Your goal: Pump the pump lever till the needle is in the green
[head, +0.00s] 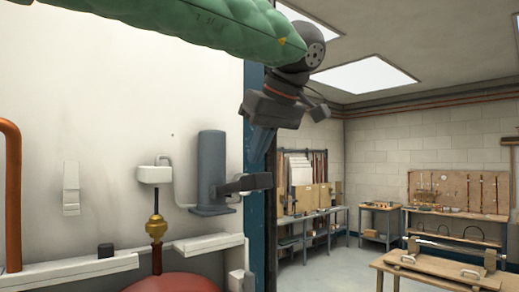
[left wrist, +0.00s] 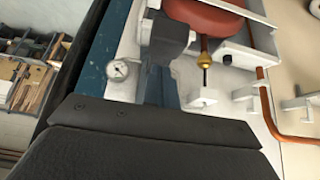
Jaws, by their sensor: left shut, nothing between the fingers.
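The pump is an upright grey-blue cylinder (head: 212,165) on the white wall. Its dark grey lever (head: 243,184) sticks out to the right, low beside the cylinder. The lever also shows in the left wrist view (left wrist: 170,35). My left gripper (head: 261,142) is shut and empty, pointing down above and to the right of the lever and apart from it. A round white gauge (left wrist: 117,70) shows in the left wrist view beside the blue post; its needle is too small to read. I cannot make out the gauge in the head view. My right gripper is not in view.
A white box (head: 155,174) with a brass fitting (head: 156,226) stands left of the pump, above a red tank (head: 175,283). A copper pipe (head: 13,190) runs at far left. Workbenches (head: 450,262) stand to the right; the floor between is open.

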